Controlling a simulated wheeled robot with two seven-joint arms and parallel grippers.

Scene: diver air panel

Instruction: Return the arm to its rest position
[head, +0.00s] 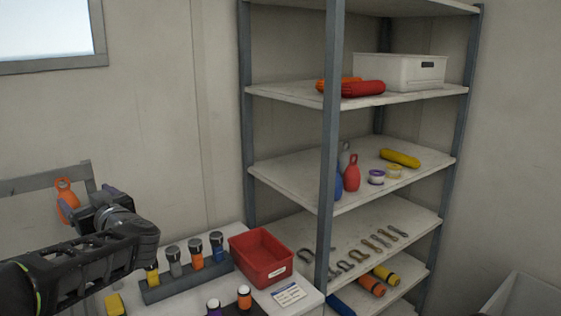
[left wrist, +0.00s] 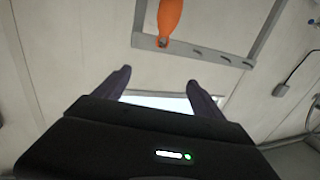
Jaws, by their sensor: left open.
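My left arm comes in from the left in the head view, reaching over the left end of the bench. Its gripper (head: 98,212) is held up in front of the wall rack and partly hidden by my own wrist. In the left wrist view the two dark fingers of the left gripper (left wrist: 158,85) stand wide apart with nothing between them. An orange bottle-shaped item (head: 66,200) hangs on the grey wall rack (head: 45,180) just beyond the gripper; it also shows in the left wrist view (left wrist: 170,16), apart from the fingers. My right gripper is not in view.
A bench holds a red bin (head: 262,258), a dark rack (head: 185,285) with several capped cylinders, and a white label card (head: 289,293). A tall shelf unit (head: 328,150) stands to the right with bottles, hooks and a white box (head: 400,72). A window (head: 50,30) is upper left.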

